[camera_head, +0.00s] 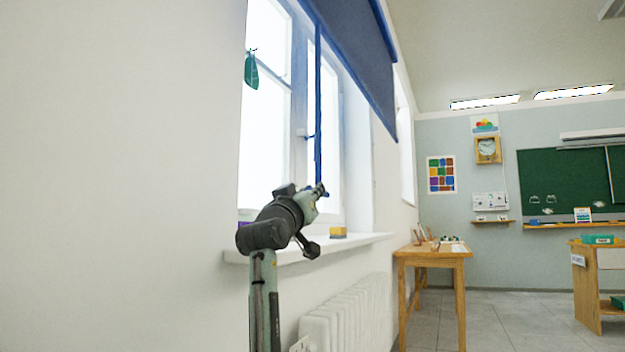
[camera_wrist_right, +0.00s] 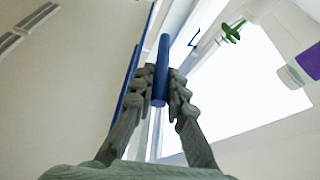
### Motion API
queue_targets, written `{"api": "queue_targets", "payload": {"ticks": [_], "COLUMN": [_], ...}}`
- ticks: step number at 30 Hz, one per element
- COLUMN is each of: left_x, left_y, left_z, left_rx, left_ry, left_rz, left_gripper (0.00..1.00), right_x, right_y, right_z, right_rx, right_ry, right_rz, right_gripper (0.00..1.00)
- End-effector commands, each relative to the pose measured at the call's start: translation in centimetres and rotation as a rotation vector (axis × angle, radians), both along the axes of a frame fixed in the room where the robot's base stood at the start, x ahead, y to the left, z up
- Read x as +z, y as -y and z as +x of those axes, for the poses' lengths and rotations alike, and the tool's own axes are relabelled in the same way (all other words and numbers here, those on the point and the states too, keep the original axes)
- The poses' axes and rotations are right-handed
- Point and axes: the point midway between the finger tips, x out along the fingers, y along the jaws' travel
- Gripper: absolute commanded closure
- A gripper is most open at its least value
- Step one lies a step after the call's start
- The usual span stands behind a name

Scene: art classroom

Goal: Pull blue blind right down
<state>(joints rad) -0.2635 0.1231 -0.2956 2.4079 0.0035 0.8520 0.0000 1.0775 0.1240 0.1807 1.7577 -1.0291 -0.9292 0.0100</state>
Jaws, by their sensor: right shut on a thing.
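The blue blind (camera_head: 352,55) hangs over the upper part of the window, with its slanting lower edge well above the sill. A thin blue pull rod (camera_head: 318,110) hangs down in front of the window from near the blind. My right gripper (camera_head: 320,190) is at the rod's lower end, above the sill. In the right wrist view, the two fingers of my right gripper (camera_wrist_right: 167,88) are shut on the blue rod (camera_wrist_right: 162,60), one on each side of it. My left gripper is not in view.
The window sill (camera_head: 350,245) carries a small yellow block (camera_head: 338,232). A white radiator (camera_head: 345,312) stands below it. A green leaf ornament (camera_head: 251,70) hangs at the window. A wooden table (camera_head: 432,254) stands further along the wall. The floor right of it is clear.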

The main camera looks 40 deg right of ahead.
Motion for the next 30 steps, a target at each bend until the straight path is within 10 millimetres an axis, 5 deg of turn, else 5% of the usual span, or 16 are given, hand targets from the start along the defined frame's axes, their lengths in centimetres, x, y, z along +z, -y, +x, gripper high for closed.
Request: {"api": "queue_targets", "payload": {"ticks": [6, 21, 22, 24, 30], "left_x": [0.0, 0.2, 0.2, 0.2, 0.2], "left_y": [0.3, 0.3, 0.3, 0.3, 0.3], "left_z": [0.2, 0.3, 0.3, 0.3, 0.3], "left_rx": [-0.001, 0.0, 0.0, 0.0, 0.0], "left_ry": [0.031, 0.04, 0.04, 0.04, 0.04], "left_rz": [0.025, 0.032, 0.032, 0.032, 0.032], "left_gripper": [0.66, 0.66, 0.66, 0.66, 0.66], "right_x": [-2.9, -3.5, -3.5, -3.4, -3.4], "right_y": [0.0, 0.0, 0.0, 0.0, 0.0], "right_z": [0.0, 0.0, 0.0, 0.0, 0.0], "right_rx": [-0.001, 0.001, 0.0, 0.0, 0.0], "right_ry": [-0.002, -0.001, 0.0, 0.0, 0.0], "right_rz": [0.001, 0.001, 0.001, 0.001, 0.0], "right_gripper": [1.0, 1.0, 0.83, 0.75, 0.66]}}
